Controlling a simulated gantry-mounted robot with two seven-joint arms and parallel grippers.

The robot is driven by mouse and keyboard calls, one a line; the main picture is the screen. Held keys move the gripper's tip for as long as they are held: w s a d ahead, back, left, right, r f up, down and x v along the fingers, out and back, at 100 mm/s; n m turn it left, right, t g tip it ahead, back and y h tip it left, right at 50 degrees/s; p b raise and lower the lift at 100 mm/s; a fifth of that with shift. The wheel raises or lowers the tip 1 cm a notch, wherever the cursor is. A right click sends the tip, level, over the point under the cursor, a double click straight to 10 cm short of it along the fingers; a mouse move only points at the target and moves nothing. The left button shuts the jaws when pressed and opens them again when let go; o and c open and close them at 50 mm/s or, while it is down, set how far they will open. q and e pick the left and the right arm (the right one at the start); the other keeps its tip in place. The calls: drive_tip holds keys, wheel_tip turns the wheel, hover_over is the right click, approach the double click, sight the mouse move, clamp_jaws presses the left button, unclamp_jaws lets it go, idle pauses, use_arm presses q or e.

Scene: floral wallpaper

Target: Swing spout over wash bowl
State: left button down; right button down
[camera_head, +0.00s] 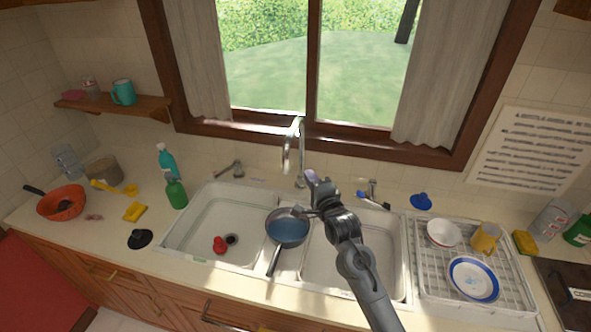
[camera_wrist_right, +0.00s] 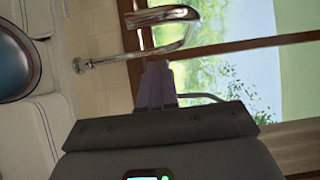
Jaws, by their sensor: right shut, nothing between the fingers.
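The chrome spout (camera_head: 289,148) rises behind the double sink, near the divider, and arches forward and slightly left. It also shows in the right wrist view (camera_wrist_right: 165,17), with its upright post beside it. The sink has a left bowl (camera_head: 196,232) and a right bowl (camera_head: 335,262); I cannot tell which is the wash bowl. My right gripper (camera_head: 311,177) is shut and empty, just right of the spout's post. Its pale purple fingertips (camera_wrist_right: 156,82) appear apart from the spout in the wrist view. My right arm covers part of the right bowl. My left gripper is not in view.
A blue frying pan (camera_head: 287,229) rests across the divider, handle forward. A red stopper (camera_head: 219,244) lies in the left bowl. Tap handles (camera_head: 234,167) flank the spout. Green bottles (camera_head: 176,193) stand left; a dish rack (camera_head: 424,279) stands right. The window is behind.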

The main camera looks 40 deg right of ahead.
drive_tip(key=shift+w+a+p, duration=0.15)
drive_tip(key=shift+w+a, duration=0.05)
drive_tip(key=shift+w, duration=0.75)
drive_tip(key=shift+w+a+p, duration=0.1)
drive_tip(key=shift+w+a, duration=0.05)
drive_tip(key=shift+w, duration=0.8)
drive_tip(key=shift+w+a+p, duration=0.15)
drive_tip(key=shift+w+a, duration=0.05)
drive_tip(key=shift+w, duration=0.75)
